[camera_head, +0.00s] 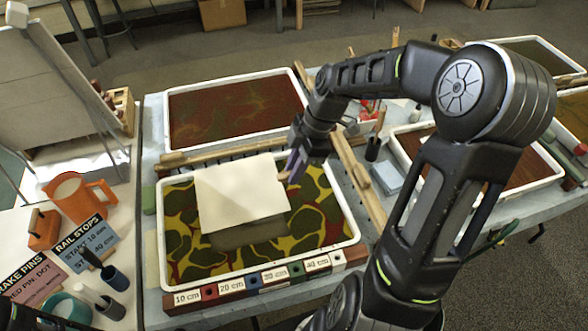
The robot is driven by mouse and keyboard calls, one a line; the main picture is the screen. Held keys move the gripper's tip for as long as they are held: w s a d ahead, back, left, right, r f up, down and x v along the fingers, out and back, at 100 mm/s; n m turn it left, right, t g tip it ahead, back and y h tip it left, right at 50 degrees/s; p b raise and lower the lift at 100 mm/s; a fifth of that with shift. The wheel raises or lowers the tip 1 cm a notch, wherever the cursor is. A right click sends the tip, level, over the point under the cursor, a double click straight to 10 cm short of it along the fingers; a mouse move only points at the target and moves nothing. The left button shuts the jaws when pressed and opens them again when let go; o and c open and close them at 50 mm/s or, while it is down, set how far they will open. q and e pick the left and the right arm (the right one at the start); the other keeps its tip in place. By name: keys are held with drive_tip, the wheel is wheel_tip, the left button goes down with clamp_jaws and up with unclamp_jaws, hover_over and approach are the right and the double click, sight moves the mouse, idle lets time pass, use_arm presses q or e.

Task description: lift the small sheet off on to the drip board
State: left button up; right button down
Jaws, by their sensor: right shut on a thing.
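The small sheet (235,193) is cream and blank on its upper face. It is over the near marbling tray (351,228), whose bath is patterned in yellow, dark green and red. A dark patch below the sheet's near edge looks like its shadow, so it seems raised above the bath. My right gripper (287,173) is shut on the sheet at its right edge; the fingertips are small and partly hidden. A pale slanted board (50,75) at the upper left may be the drip board. My left gripper is not in view.
A rail marked in cm (262,282) runs along the tray's near side. A wooden rail lies behind it, before a dark red tray (235,110). An orange jug (80,197), signs and small pots crowd the left table. More trays stand at right, behind my right arm.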

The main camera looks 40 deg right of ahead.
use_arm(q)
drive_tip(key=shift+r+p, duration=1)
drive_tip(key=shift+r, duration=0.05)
use_arm(e)
drive_tip(key=shift+r+h, duration=0.4)
drive_tip(key=shift+r, duration=1.3)
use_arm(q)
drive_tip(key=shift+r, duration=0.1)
use_arm(e)
drive_tip(key=shift+r, duration=0.1)
use_arm(q)
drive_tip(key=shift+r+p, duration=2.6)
drive_tip(key=shift+p, duration=0.1)
use_arm(e)
wheel_tip(320, 180, up, 7)
drive_tip(key=shift+w, duration=0.1)
